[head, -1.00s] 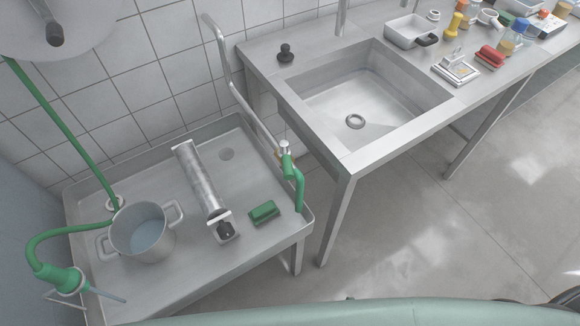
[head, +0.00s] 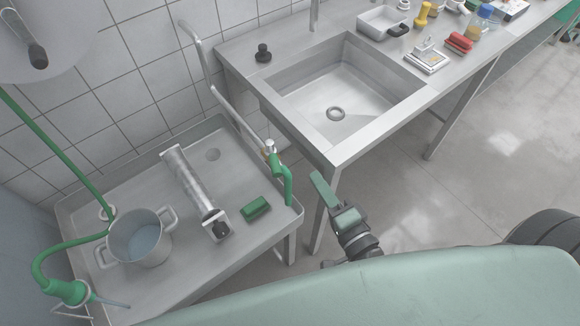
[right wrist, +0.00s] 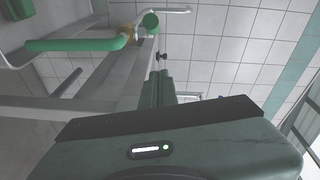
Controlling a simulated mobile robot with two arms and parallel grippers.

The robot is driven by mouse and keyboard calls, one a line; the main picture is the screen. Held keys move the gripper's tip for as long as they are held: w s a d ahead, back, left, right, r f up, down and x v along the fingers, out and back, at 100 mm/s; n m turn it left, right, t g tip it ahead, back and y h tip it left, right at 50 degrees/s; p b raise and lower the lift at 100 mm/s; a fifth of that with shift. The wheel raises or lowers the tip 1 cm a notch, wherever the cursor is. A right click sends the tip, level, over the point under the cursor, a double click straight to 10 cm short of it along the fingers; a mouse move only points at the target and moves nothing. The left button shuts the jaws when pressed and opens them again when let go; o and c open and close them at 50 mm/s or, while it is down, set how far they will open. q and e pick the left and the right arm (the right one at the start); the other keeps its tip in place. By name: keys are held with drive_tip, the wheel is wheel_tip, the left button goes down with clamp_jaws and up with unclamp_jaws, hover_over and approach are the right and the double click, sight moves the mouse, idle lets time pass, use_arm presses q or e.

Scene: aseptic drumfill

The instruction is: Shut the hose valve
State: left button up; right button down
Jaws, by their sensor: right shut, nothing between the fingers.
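The valve (head: 270,147) has a small silver top and sits at the end of the bent steel pipe, above the tray's right side. A short green hose (head: 288,182) hangs from it. In the right wrist view the valve (right wrist: 128,36) shows yellowish, beside the green hose (right wrist: 75,45) and a round green end. My right gripper (head: 317,179) is shut and empty, to the right of the hose and apart from it, pointing up. Its shut fingers (right wrist: 158,80) show in the right wrist view, below the valve. My left gripper is out of view.
The steel tray (head: 185,270) holds a pot (head: 137,232), a metal cylinder (head: 190,180) and a green sponge (head: 256,207). Another green hose (head: 50,130) runs at left to a green nozzle (head: 70,292). A sink table (head: 335,150) stands behind my right gripper.

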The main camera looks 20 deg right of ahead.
sight(273, 158)
drive_tip(key=w+a+f+p, duration=0.1)
drive_tip(key=w+a+p, duration=0.1)
drive_tip(key=w+a, duration=0.3)
drive_tip(key=shift+w, duration=0.3)
drive_tip(key=shift+d, duration=0.1)
